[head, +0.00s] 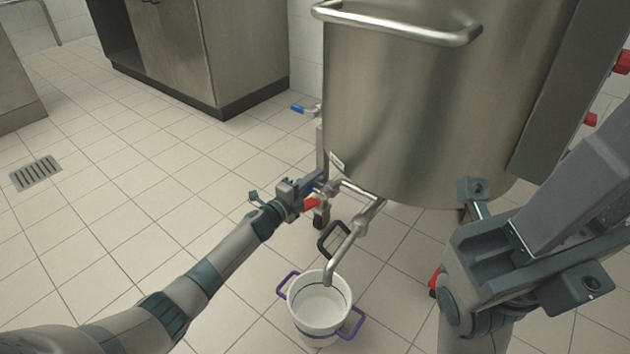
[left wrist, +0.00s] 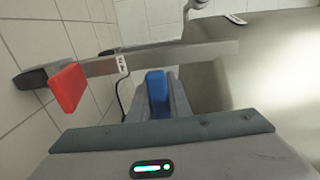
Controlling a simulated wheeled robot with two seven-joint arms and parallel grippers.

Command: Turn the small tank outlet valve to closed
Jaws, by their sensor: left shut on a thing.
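The steel tank (head: 430,110) stands on a wheeled frame. A bent outlet pipe (head: 345,248) comes from low on its left side and ends over a white pail. At the root of this pipe is the valve, whose blue handle (head: 310,180) is mostly hidden by my left gripper (head: 303,189). In the left wrist view the blue handle (left wrist: 157,92) lies between the two fingers, and my left gripper (left wrist: 158,98) is shut on it. The handle's exact angle to the pipe is hard to tell. My right gripper is not in view; only parts of my right arm show.
The white pail (head: 320,312) with purple handles stands on the tiled floor below the spout. A red pedal (head: 310,204) is close beside my left gripper, near a caster. Another blue handle (head: 297,107) sits farther back. A steel cabinet (head: 190,50) stands behind; the left floor is clear.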

